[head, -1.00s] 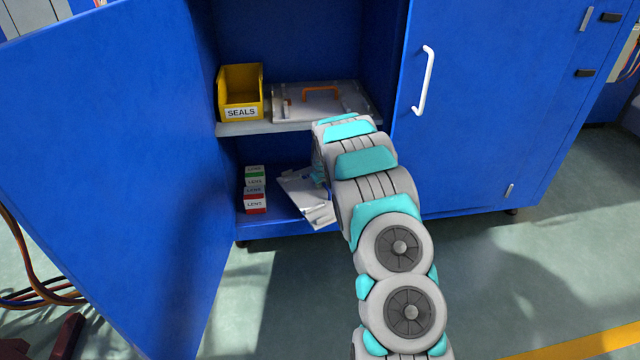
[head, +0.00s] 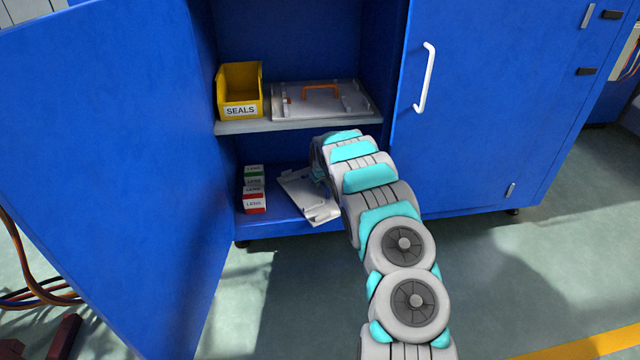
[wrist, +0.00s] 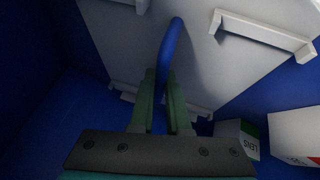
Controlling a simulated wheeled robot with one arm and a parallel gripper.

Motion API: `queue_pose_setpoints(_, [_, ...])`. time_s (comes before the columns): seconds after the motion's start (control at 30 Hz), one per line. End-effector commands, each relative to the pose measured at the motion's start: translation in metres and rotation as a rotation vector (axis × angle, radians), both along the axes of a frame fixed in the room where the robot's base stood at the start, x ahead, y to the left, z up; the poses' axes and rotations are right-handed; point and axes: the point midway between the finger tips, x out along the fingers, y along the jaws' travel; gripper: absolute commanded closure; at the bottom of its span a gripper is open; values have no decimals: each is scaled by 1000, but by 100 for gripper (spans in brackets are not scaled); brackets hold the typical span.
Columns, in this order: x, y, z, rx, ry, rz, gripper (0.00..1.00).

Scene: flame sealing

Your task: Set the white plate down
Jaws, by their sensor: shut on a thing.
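The white plate (head: 303,190) is in the lower compartment of the blue cabinet, turned at an angle, with its near corner at the compartment's front edge. My arm hides its right part in the head view. The wrist view shows the plate's face (wrist: 115,35) with white brackets and a blue handle (wrist: 167,50). My gripper (wrist: 161,85) is shut on the blue handle, a finger on each side of it. The plate looks very low over the compartment floor; I cannot tell whether it touches.
Stacked lens boxes (head: 253,190) stand just left of the plate and also show in the wrist view (wrist: 290,135). The shelf above (head: 300,122) holds a yellow SEALS bin (head: 240,90) and another plate with an orange handle (head: 320,88). The open blue door (head: 110,170) is at left.

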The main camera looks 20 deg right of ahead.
Motion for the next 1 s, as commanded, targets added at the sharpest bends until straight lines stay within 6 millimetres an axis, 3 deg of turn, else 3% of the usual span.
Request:
queue_pose_setpoints(0.27, [1,0,0,-1,-2,0,100])
queue_pose_setpoints(0.3, [0,0,0,-1,-2,0,81])
queue_pose_setpoints(0.53, [0,0,0,0,-1,0,55])
queue_pose_setpoints(0.77, [0,0,0,-1,-1,0,55])
queue_pose_setpoints(1.0, [-7,2,14,-1,1,0,55])
